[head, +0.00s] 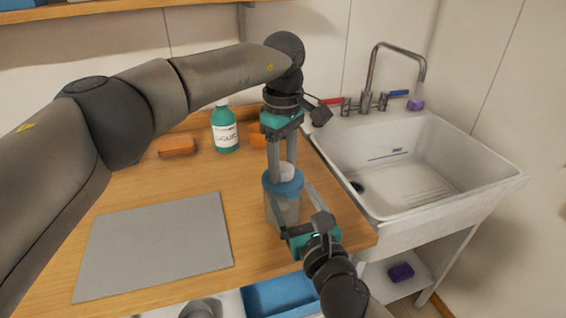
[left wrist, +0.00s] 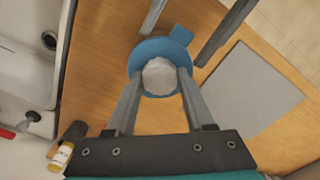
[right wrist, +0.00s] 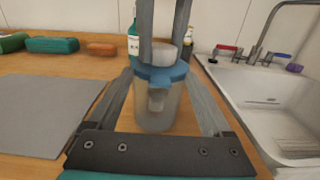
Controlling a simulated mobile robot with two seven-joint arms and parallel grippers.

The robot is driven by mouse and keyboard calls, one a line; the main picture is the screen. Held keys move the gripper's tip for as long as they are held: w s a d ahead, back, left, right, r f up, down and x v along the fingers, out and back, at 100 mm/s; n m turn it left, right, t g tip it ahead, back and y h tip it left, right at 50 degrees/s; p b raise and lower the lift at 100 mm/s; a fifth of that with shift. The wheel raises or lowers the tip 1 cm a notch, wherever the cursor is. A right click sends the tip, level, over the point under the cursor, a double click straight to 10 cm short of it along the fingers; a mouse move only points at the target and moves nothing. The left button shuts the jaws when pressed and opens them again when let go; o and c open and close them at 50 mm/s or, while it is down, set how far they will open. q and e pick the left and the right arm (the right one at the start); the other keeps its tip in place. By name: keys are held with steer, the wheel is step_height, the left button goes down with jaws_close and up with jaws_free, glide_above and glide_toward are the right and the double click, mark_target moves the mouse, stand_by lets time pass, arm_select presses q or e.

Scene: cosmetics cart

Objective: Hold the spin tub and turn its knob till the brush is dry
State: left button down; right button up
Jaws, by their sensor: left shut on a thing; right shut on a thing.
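The spin tub (head: 284,208) stands upright near the counter's right edge, a clear cup with a blue lid (head: 283,183) and a pale round knob (head: 284,170) on top. My left gripper (head: 283,165) comes down from above, shut on the knob; the left wrist view shows the knob (left wrist: 159,76) between its fingertips. My right gripper (head: 290,208) reaches in from the front, shut around the tub's body. In the right wrist view the clear tub (right wrist: 150,112) sits between its fingers, with a pale shape inside. I cannot make out the brush clearly or whether it is dry.
A grey mat (head: 155,247) lies on the wooden counter to the left. A green bottle (head: 225,130) and an orange block (head: 177,147) stand behind. A white sink (head: 415,165) with a tap is at the right. A blue bin (head: 285,297) is below the front edge.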

mark_target(284, 168)
arm_select(q)
steer(key=shift+s+d+m, duration=0.15)
steer(key=shift+m, duration=2.15)
steer(key=shift+c, duration=1.3)
jaws_free()
step_height(284, 168, up, 12)
